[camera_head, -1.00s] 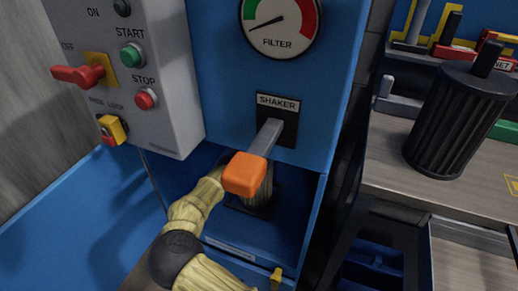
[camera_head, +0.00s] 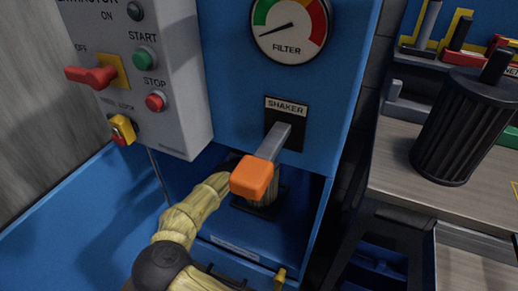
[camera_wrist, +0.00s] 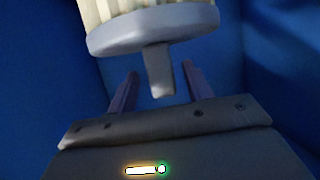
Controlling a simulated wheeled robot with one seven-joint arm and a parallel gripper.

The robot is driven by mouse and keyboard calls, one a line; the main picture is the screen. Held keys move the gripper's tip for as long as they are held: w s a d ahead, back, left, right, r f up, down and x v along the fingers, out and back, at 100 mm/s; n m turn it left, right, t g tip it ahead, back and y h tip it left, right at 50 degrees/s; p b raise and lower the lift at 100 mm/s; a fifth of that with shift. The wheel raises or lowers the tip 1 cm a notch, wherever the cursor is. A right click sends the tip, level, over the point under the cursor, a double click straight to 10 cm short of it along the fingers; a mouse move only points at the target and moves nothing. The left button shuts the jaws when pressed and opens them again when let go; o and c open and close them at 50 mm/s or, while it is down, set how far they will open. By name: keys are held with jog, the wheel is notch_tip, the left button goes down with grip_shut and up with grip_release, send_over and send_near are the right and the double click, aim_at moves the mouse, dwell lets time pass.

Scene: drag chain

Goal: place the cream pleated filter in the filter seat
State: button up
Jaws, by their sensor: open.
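The cream pleated filter (camera_head: 270,188) stands inside the open blue cabinet in the head view, partly hidden behind the orange lever knob. A dark square base, which looks like the filter seat (camera_head: 243,206), shows under it; whether the filter is fully seated cannot be told. In the wrist view the filter's pleats (camera_wrist: 100,10) show above its grey end cap (camera_wrist: 150,28), and a grey handle tab (camera_wrist: 158,75) sticks out towards me. My gripper (camera_wrist: 160,72) is open, one finger on each side of the tab with gaps. The fingers are hidden in the head view.
The shaker lever (camera_head: 272,140) with its orange knob (camera_head: 251,177) juts out in front of the opening, close to my arm. A grey control box (camera_head: 165,70) hangs at the left. A black pleated filter (camera_head: 463,125) stands on the bench at the right.

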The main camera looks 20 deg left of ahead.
jog(key=p+v, duration=0.1)
jog(key=v, duration=0.6)
jog(key=shift+s, duration=0.25)
jog(key=shift+w, duration=0.1)
